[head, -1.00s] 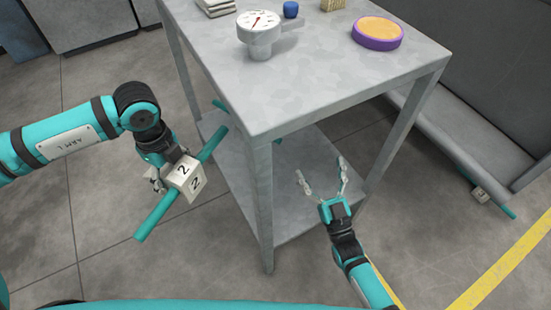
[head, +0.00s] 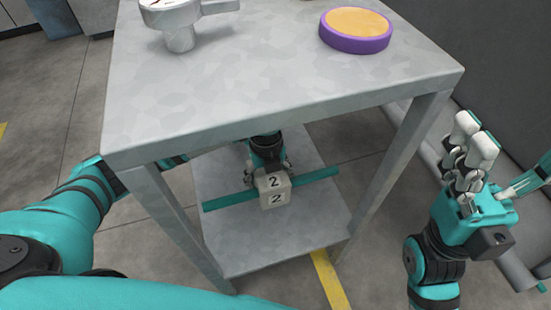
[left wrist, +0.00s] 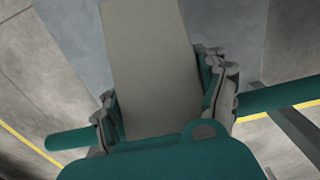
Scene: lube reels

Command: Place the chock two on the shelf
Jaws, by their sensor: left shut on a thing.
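Chock two (head: 273,199) is a pale block marked "2" with a teal bar running out on both sides. My left gripper (head: 269,170) is shut on it and holds it under the table top, over the lower shelf (head: 245,255). I cannot tell whether the chock touches the shelf. In the left wrist view the block (left wrist: 150,65) sits between the two fingers, seen as a plain grey face. My right gripper (head: 475,150) is off to the right of the table and holds nothing visible; its fingers overlap from this side.
The grey table top (head: 290,90) overhangs the shelf, with table legs (head: 175,220) around it. A gauge (head: 178,25) and a purple-rimmed disc (head: 356,30) stand on the top. The shelf's front part is bare. A yellow floor line (head: 328,280) runs beside it.

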